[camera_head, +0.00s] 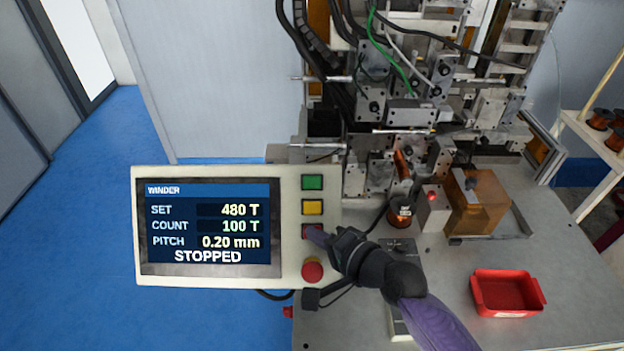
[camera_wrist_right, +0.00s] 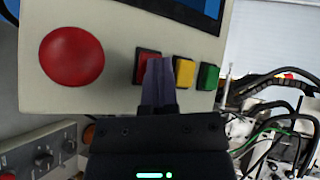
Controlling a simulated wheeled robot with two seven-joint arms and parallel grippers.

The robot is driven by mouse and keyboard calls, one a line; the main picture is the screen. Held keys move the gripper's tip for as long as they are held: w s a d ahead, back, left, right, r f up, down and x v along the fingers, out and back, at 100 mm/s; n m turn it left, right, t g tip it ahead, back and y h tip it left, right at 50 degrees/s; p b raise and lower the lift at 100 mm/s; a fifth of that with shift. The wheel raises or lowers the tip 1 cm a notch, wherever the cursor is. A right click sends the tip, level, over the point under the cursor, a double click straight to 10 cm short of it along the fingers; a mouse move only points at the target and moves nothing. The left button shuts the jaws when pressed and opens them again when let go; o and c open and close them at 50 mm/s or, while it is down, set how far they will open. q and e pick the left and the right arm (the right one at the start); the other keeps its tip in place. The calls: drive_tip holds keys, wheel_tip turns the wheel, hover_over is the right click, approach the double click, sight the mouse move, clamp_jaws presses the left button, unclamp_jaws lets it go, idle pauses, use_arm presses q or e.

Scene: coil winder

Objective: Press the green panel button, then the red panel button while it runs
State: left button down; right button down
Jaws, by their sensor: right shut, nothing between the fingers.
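The control panel (camera_head: 288,270) has a screen (camera_head: 210,227) reading SET 480 T, COUNT 100 T, PITCH 0.20 mm and STOPPED. The green button (camera_head: 312,182) is at the top of the button column, and it also shows in the right wrist view (camera_wrist_right: 208,76). The red square button (camera_head: 307,230) is third down, partly hidden by my right gripper (camera_head: 318,236). In the right wrist view the shut, empty fingers (camera_wrist_right: 159,75) overlap the right part of the red button (camera_wrist_right: 146,66); they look to be at or touching it. My left gripper is not in view.
A yellow button (camera_head: 312,207) sits between green and red, and a round red mushroom button (camera_head: 312,271) is below. The winder machine (camera_head: 400,110) stands behind the panel. A red tray (camera_head: 507,292) lies on the bench at right. Blue floor is clear at left.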

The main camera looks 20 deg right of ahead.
drive_tip(key=shift+s+a+r+p, duration=0.15)
drive_tip(key=shift+s+r+p, duration=0.3)
drive_tip(key=shift+s+p, duration=0.05)
drive_tip(key=s+r+p, duration=0.2)
drive_tip(key=p, duration=0.1)
drive_tip(key=shift+s+a+r, duration=0.15)
drive_tip(key=shift+a+r, duration=0.05)
drive_tip(key=shift+a, duration=0.1)
drive_tip(key=shift+s+a+r+p, duration=0.15)
drive_tip(key=shift+s+r+p, duration=0.35)
drive_tip(key=shift+p, duration=0.35)
drive_tip(key=shift+s, duration=0.1)
drive_tip(key=shift+f, duration=0.1)
